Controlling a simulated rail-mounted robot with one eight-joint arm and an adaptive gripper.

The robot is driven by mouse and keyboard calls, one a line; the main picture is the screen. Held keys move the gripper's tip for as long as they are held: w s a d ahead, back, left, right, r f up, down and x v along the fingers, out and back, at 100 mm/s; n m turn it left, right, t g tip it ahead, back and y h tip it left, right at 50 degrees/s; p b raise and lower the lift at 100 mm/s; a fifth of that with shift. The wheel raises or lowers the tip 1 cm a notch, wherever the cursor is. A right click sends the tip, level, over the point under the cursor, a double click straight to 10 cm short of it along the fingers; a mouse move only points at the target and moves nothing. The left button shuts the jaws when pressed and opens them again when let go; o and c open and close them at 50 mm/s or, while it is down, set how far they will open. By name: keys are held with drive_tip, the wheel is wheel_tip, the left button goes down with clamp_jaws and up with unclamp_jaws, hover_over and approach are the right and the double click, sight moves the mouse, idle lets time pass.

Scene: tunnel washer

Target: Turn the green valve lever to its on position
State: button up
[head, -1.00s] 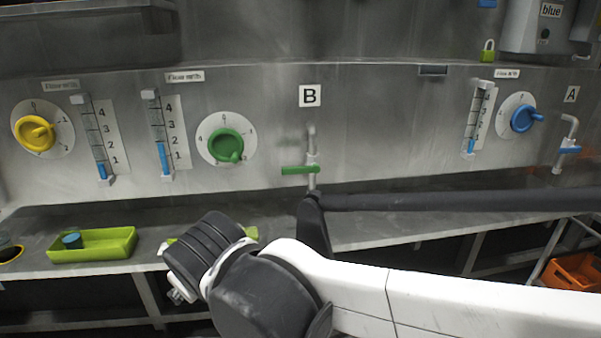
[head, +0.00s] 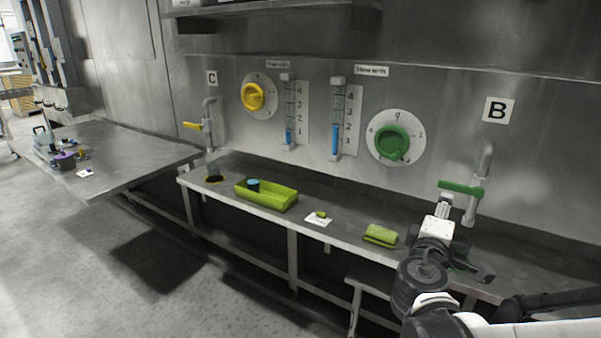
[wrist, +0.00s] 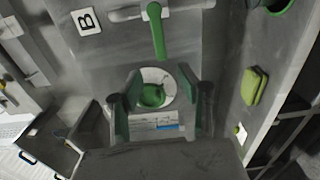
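The green valve lever (head: 461,187) sits on a grey pipe (head: 486,160) under the sign B (head: 497,110). In the head view the lever points left, roughly level, across the upright pipe. My gripper (head: 443,204) is just below the lever's left end; contact cannot be told. In the wrist view the green lever (wrist: 156,30) extends from the pipe at the top edge toward the gap between my fingers. My gripper (wrist: 158,85) has its two fingers spread apart, with nothing held between them. The lever's end appears just beyond the fingertips.
A green dial (head: 395,142) and two flow gauges are left of the lever. The bench (head: 345,234) below holds a lime tray (head: 266,196) and a green cloth-like item (head: 381,235). A yellow lever (head: 193,126) under sign C (head: 212,78) is farther left.

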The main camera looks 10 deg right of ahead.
sight(450, 187)
drive_tip(key=x, duration=1.3)
drive_tip(key=shift+w+d, duration=0.2)
drive_tip(key=shift+d, duration=0.05)
drive_tip(key=shift+c, duration=0.4)
clamp_jaws()
